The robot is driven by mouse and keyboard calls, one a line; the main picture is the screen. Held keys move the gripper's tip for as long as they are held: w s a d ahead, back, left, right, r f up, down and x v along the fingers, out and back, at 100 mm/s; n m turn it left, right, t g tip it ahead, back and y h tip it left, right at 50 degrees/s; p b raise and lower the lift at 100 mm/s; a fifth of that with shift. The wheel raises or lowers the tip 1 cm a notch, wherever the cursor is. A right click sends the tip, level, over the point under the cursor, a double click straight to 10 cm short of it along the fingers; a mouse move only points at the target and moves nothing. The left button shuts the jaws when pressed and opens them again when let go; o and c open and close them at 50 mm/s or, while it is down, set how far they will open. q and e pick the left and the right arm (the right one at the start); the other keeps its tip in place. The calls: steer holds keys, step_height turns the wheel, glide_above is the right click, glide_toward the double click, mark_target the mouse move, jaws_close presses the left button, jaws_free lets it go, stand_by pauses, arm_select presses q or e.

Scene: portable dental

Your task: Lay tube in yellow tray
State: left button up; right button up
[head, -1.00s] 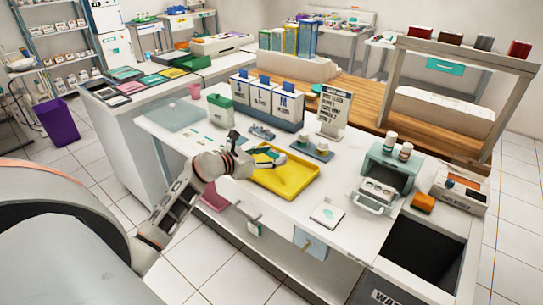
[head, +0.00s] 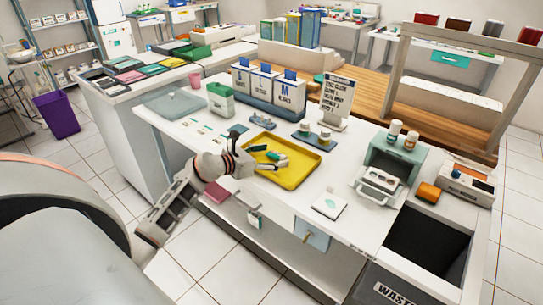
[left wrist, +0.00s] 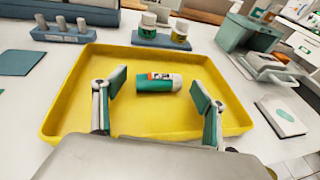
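The yellow tray (head: 301,173) is on the white counter; its rim also shows in the left wrist view (left wrist: 62,97). The tube (left wrist: 160,83), white and green with an orange-marked label, lies on its side on the tray floor. It is small in the head view (head: 276,156). My left gripper (head: 265,157) reaches over the tray's left side. In the left wrist view its two green-padded fingers (left wrist: 159,95) are spread wide, to either side of the tube, with visible gaps. The tube lies apart from the fingers. My right gripper is not in view.
A rack with small pegs (left wrist: 64,31) and a holder with two small bottles (left wrist: 162,39) stand behind the tray. A green-grey box device (head: 392,165) and a white pad (head: 330,204) stand to the right. A waste opening (head: 428,240) is at the front right.

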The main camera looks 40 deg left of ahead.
arm_select(q)
steer(key=shift+s, duration=0.1)
steer(key=v, duration=1.2)
stand_by(0.5)
